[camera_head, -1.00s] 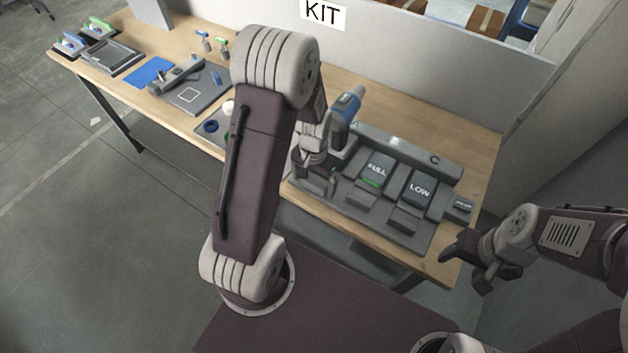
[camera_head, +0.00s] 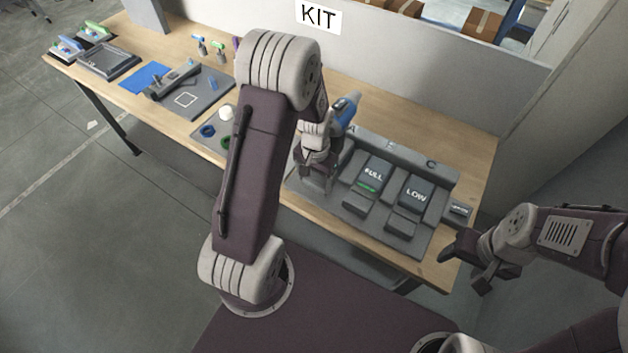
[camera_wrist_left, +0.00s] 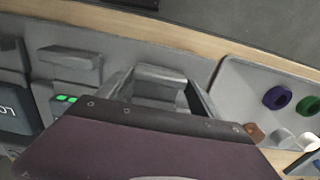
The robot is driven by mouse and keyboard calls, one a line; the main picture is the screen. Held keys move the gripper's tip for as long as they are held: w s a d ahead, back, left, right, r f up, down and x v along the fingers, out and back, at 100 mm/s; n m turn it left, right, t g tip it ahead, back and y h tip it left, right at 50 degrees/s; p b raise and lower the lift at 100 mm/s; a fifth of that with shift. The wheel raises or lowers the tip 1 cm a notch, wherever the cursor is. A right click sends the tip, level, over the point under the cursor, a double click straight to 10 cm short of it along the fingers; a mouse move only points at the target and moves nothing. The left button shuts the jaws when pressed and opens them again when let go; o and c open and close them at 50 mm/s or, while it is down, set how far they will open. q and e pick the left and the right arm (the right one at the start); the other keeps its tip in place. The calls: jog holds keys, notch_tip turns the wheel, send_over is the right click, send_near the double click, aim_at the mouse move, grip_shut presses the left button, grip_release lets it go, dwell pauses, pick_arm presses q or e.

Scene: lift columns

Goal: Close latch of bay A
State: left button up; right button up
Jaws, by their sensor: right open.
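The grey charging dock (camera_head: 398,248) lies on the right part of the bench. Its middle bay holds a dark battery marked FULL (camera_head: 372,172) with a green light, and the bay at C holds one marked LOW (camera_head: 415,193). My left gripper (camera_head: 316,182) is low over bay A at the dock's left end and hides most of that bay. In the left wrist view its fingers (camera_wrist_left: 160,92) are apart, with the grey latch block of bay A (camera_wrist_left: 158,75) between them. I cannot tell whether they touch it. My right gripper (camera_head: 468,265) is open and empty off the bench's front right corner.
A blue tool (camera_head: 346,108) stands behind my left gripper. A small dark labelled block (camera_head: 459,210) is right of the dock. A panel with coloured rings (camera_wrist_left: 278,97) lies beside bay A. A grey wall with a KIT sign (camera_head: 318,17) closes the back.

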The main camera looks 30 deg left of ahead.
aim_at(316, 181)
pick_arm(q)
jog(key=o, duration=0.3)
jog(key=shift+w, duration=0.15)
notch_tip(316, 181, up, 9)
dwell(0.8)
jog(key=s+d+n+t, duration=0.1)
jog(key=s+d, duration=0.4)
jog(key=s, duration=0.4)
jog(key=shift+s, duration=0.4)
